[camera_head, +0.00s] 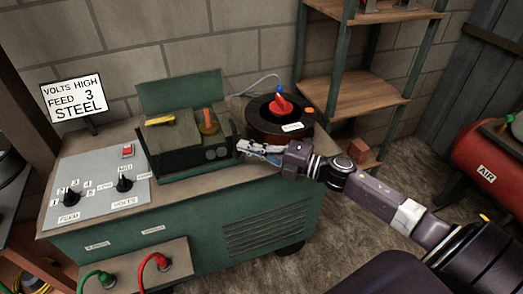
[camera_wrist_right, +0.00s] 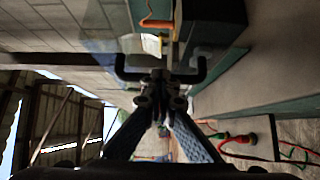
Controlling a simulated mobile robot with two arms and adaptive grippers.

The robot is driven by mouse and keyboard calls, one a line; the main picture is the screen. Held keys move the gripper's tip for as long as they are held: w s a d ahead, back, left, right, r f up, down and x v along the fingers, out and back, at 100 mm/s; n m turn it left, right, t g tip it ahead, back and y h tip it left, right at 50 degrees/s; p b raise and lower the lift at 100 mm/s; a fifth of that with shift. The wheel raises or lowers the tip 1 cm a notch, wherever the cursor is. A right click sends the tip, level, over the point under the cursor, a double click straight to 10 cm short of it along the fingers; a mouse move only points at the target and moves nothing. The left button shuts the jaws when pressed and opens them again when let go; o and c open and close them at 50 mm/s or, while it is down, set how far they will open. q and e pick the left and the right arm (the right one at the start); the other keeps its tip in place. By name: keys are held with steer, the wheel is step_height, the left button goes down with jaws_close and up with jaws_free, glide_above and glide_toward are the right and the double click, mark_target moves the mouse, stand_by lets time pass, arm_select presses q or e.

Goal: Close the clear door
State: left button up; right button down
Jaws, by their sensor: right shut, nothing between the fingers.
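A dark machine with a green back panel (camera_head: 180,91) stands on the green cabinet. A yellow piece (camera_head: 160,121) and an orange handle (camera_head: 208,122) show on its top. The clear door is hard to make out in the head view. In the right wrist view a faint bluish see-through panel (camera_wrist_right: 103,44), which may be the door, shows at upper left. My right gripper (camera_head: 246,149) is shut and empty at the right end of the machine. It also shows in the right wrist view (camera_wrist_right: 160,78). I cannot tell if it touches the door. My left gripper is out of view.
A round black unit with a red knob (camera_head: 281,105) stands right behind my right gripper. A control panel (camera_head: 95,184) with dials is at left, below a sign (camera_head: 74,99). Shelves (camera_head: 354,94) and a red air tank (camera_head: 490,160) stand to the right.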

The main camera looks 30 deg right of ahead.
steer(key=v, duration=1.2)
steer(key=s+d+f+m+h, duration=0.1)
steer(key=d+f+m+h, duration=0.25)
steer(key=f, duration=0.45)
steer(key=s+d+f+m+h, duration=0.1)
steer(key=d+f+m+h, duration=0.3)
steer(key=f, duration=0.5)
steer(key=s+d+f+m+h, duration=0.1)
steer(key=d+f+m+h, duration=0.15)
steer(key=f+m, duration=0.4)
steer(key=s+f+m+g+h, duration=0.1)
steer(key=s+f+g, duration=0.15)
steer(key=f, duration=0.45)
steer(key=s+f+m+g, duration=0.1)
steer(key=s+f, duration=0.2)
steer(key=f, duration=0.3)
steer(key=s+a+f+m+g+h, duration=0.1)
steer(key=s+a+f+m+g, duration=0.4)
steer(key=s+f, duration=0.8)
steer(key=s+a+f+m+g, duration=0.1)
steer(key=s+a+f+g, duration=0.1)
steer(key=s+a+f, duration=0.3)
steer(key=s+a+f+m+g+y, duration=0.1)
steer(key=s+a+f+g, duration=0.2)
steer(key=s+a, duration=0.7)
steer(key=s+f, duration=0.2)
steer(key=s, duration=0.1)
steer(key=shift+a+f+p, duration=0.2)
steer(key=shift+a+p, duration=0.05)
steer(key=shift+p, duration=0.05)
